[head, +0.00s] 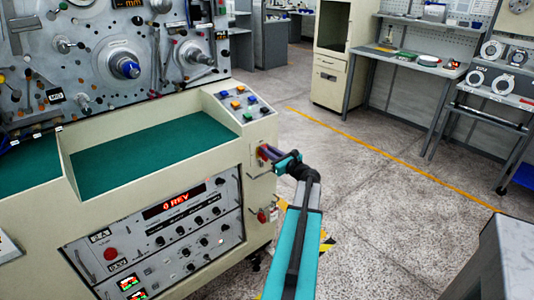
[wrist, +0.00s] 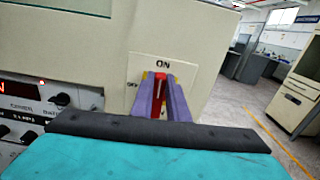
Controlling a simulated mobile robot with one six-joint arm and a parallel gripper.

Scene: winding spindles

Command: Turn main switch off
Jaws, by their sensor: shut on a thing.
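The main switch has a red handle (wrist: 159,88), seen in the wrist view on a cream panel on the machine's right end. The handle points up toward the ON label (wrist: 162,64); an OFF label (wrist: 131,85) is to its left. A bit of yellow shows behind the handle. My gripper (wrist: 160,100) has its two purple fingers on either side of the red handle and is shut on it. In the head view my gripper (head: 268,153) reaches the machine's right end, and its fingers largely hide the switch.
The cream machine (head: 165,185) has a green recessed top and a front panel with a lit red display (head: 176,204). A red fitting (head: 263,216) sits lower on its end. A grey block (head: 510,255) stands at lower right. Open floor lies to the right.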

